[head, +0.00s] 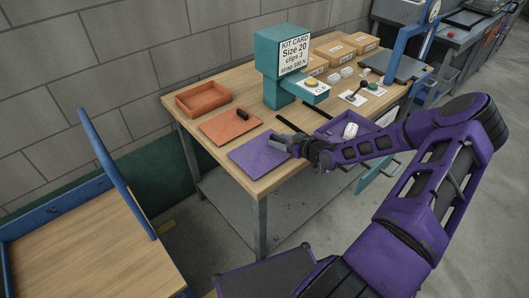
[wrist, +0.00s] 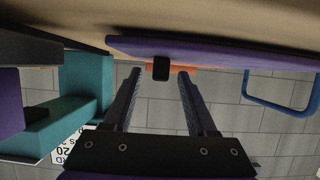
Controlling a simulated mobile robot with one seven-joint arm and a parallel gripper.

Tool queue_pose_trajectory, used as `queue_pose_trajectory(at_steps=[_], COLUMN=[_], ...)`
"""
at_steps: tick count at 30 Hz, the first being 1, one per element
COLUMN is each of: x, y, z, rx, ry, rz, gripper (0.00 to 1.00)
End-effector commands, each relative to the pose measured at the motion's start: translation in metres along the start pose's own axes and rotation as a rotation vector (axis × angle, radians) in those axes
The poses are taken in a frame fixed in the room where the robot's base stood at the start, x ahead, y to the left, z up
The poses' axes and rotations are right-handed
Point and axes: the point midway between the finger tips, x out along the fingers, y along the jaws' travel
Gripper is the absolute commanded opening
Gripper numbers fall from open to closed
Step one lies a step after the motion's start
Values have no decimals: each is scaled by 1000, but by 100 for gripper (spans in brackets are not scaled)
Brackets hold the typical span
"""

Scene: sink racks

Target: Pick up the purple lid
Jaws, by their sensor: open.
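The purple lid (head: 256,157) lies flat on the wooden table, near its front edge. My gripper (head: 280,144) is low over the right part of the lid and hides some of it. In the upside-down wrist view the lid (wrist: 225,52) is a thin purple slab seen edge-on. A black handle (wrist: 161,68) stands out from it, between my two open fingertips (wrist: 160,74). A gap shows on each side of the handle, so the fingers appear not to touch it. In the head view this handle is hidden by my gripper.
An orange lid (head: 229,127) with a black handle lies just behind, with an orange tray (head: 202,98) beyond. A purple tray (head: 378,128) is to the right. A teal stand (head: 271,75) with a kit card rises at the back. The table's front-left corner is clear.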

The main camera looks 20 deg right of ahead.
Motion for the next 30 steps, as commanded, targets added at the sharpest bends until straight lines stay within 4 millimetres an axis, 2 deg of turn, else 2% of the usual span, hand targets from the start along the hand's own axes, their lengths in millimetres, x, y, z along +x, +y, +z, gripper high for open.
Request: queue_pose_trajectory(at_steps=[1,5,13,21,23,30], x=[9,21,24,24,24,24], y=[0,0,0,0,0,0], z=[1,0,0,0,0,0], rx=[1,-1,-1,-1,-1,-1], ry=[0,0,0,-1,-1,0], rz=[-1,0,0,0,0,0], gripper=[57,57,57,9,0,0])
